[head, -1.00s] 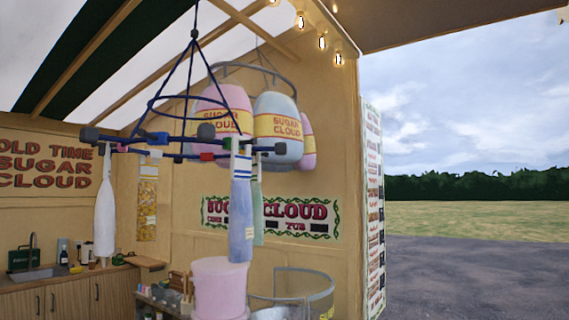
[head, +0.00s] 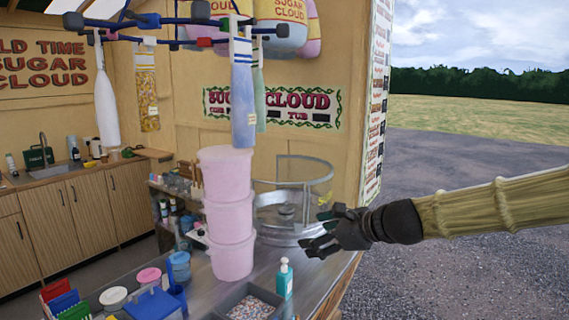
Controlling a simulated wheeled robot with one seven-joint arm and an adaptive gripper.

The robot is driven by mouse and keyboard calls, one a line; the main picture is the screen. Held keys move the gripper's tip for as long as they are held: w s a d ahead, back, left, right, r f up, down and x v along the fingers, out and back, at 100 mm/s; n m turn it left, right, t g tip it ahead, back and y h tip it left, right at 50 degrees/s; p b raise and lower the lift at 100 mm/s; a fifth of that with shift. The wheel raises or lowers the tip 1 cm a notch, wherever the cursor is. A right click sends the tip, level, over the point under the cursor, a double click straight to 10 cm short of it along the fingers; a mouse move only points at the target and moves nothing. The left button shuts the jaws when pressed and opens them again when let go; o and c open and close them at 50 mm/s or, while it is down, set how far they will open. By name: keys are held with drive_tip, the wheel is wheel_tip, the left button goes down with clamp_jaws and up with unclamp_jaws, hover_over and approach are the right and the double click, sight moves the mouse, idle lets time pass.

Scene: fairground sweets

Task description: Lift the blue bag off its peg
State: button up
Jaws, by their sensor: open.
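The blue bag (head: 243,105) is a long narrow bag with a white top. It hangs from a peg on the dark blue hanging rack (head: 170,20), in the upper middle of the head view. A green bag (head: 259,98) hangs just behind it and is partly hidden by it. A white bag (head: 106,108) and a yellow patterned bag (head: 147,90) hang further left. My gripper (head: 312,234) is open and empty, reaching in from the right. It appears lower than the blue bag and to its right, apart from it.
Stacked pink tubs (head: 229,215) stand on the counter below the blue bag. A clear-walled round machine (head: 290,200) is behind my gripper. A pump bottle (head: 285,279) and a tray of sprinkles (head: 250,306) are at the counter's front. Open ground lies at right.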

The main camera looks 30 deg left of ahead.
drive_tip(key=s+a+r+m+y, duration=0.1)
drive_tip(key=s+a+r+y, duration=0.1)
drive_tip(key=r, duration=0.9)
drive_tip(key=s+a+r+y, duration=0.1)
drive_tip(key=a+r, duration=0.1)
drive_tip(key=r, duration=0.9)
drive_tip(key=g+y+p, duration=0.1)
drive_tip(key=g+y, duration=0.1)
drive_tip(key=y, duration=0.1)
approach(244, 52)
drive_tip(key=shift+m, duration=0.3)
drive_tip(key=shift+w+a+p, duration=0.1)
drive_tip(key=shift+a+p, duration=0.05)
drive_tip(key=shift+a, duration=2.55)
drive_tip(key=shift+w+a+p, duration=0.15)
drive_tip(key=shift+a, duration=2.55)
drive_tip(key=shift+c, duration=0.2)
drive_tip(key=c, duration=0.9)
